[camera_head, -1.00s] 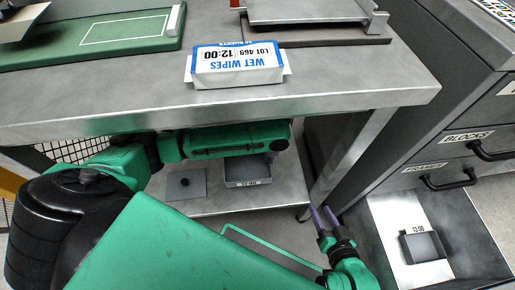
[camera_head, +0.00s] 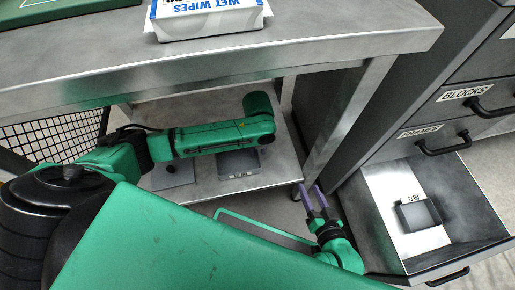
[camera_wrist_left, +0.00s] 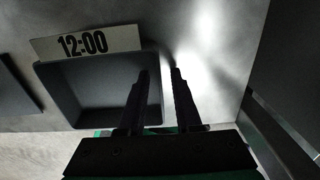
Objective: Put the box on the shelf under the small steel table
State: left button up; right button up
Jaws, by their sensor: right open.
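The small steel table (camera_head: 300,60) has a lower shelf (camera_head: 215,184). On that shelf stands a dark grey open box (camera_head: 238,163), partly hidden by my left arm. In the left wrist view this box (camera_wrist_left: 95,92) is empty, with a "12:00" label along its edge. My left gripper (camera_wrist_left: 160,75) has its fingers apart on either side of the box's right wall; I cannot tell whether they touch it. In the head view the left gripper is mostly hidden behind its own arm. My right gripper (camera_head: 312,192) is open and empty by the table's front right leg.
A wet wipes pack (camera_head: 208,22) sits on the tabletop. A flat grey plate with a knob (camera_head: 172,172) lies on the shelf left of the box. The drawer cabinet (camera_head: 440,110) at right has an open lower drawer with another dark box (camera_head: 418,215). Wire mesh (camera_head: 60,138) stands at left.

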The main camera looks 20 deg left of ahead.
pick_arm(q)
notch_tip(320, 180, up, 7)
jog(key=p, duration=0.3)
jog(key=shift+p, duration=0.4)
jog(key=shift+r, duration=0.45)
pick_arm(e)
jog(key=shift+g, duration=0.3)
notch_tip(320, 180, up, 5)
jog(key=shift+d+f, duration=0.1)
jog(key=shift+f, duration=0.1)
pick_arm(q)
jog(key=shift+f, duration=0.1)
pick_arm(e)
jog(key=shift+f, duration=0.1)
